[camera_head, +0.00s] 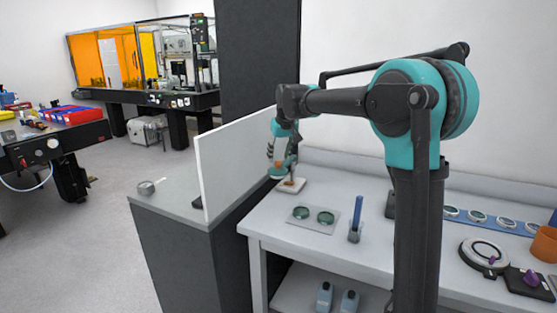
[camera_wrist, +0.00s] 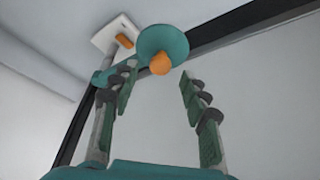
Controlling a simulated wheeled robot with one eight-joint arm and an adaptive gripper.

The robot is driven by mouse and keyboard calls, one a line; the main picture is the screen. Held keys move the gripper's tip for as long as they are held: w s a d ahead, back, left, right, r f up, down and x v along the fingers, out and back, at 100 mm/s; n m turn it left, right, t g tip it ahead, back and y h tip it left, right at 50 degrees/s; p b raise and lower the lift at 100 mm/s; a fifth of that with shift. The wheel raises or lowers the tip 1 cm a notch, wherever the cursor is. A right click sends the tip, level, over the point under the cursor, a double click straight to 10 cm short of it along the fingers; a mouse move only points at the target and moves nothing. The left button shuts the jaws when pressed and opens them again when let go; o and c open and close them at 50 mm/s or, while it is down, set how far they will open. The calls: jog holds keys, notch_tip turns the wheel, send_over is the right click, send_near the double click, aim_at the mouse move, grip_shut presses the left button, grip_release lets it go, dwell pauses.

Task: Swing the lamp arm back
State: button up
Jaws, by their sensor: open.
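The lamp has a white square base (camera_head: 292,186) on the white bench; the base also shows in the wrist view (camera_wrist: 104,34). A post with an orange part (camera_wrist: 125,42) rises from it. The lamp's round teal head (camera_wrist: 176,43) carries an orange knob (camera_wrist: 160,64) and also shows in the head view (camera_head: 276,173). My gripper (camera_head: 281,158) points down just above the lamp head. In the wrist view, the open fingers (camera_wrist: 157,80) stand on either side of the knob's line, with the knob near or just beyond the tips. Contact cannot be told. The lamp arm is partly hidden by a finger.
A white upright panel (camera_head: 235,163) stands close left of my gripper. A plate with two dark green discs (camera_head: 313,217) and a blue upright tool (camera_head: 357,212) are on the bench nearby. A ringed instrument (camera_head: 484,253) and an orange cup (camera_head: 545,245) are far right.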

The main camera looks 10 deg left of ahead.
jog(key=shift+x, duration=1.25)
jog(key=shift+c, duration=0.4)
grip_shut()
